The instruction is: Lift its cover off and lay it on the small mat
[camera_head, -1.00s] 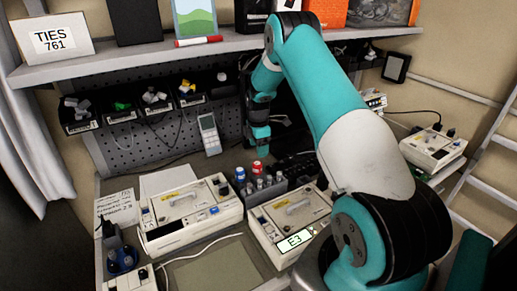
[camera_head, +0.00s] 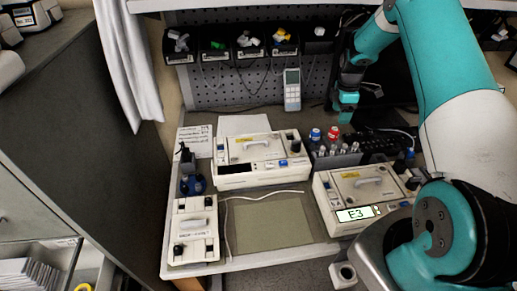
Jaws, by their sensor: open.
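A white pump showing E3 on its lit display (camera_head: 358,213) stands at the right of the bench. Its beige cover (camera_head: 345,190) lies flat on top with a pale bar handle (camera_head: 368,182). A second white pump (camera_head: 236,178) stands behind to the left. It also has a cover (camera_head: 240,151) with a handle, and its display is dark. The small grey-green mat (camera_head: 270,220) lies flat and bare between the pumps, near the front edge. My arm's wrist hangs above the back of the bench, well away from both covers. I cannot make out gripper fingers.
A smaller white device (camera_head: 194,236) stands left of the mat. A white cable (camera_head: 262,194) runs along the mat's back and left edges. A grey rack of bottles (camera_head: 336,157) stands between the pumps. Bins (camera_head: 250,45) hang on the pegboard. A curtain (camera_head: 128,65) hangs at left.

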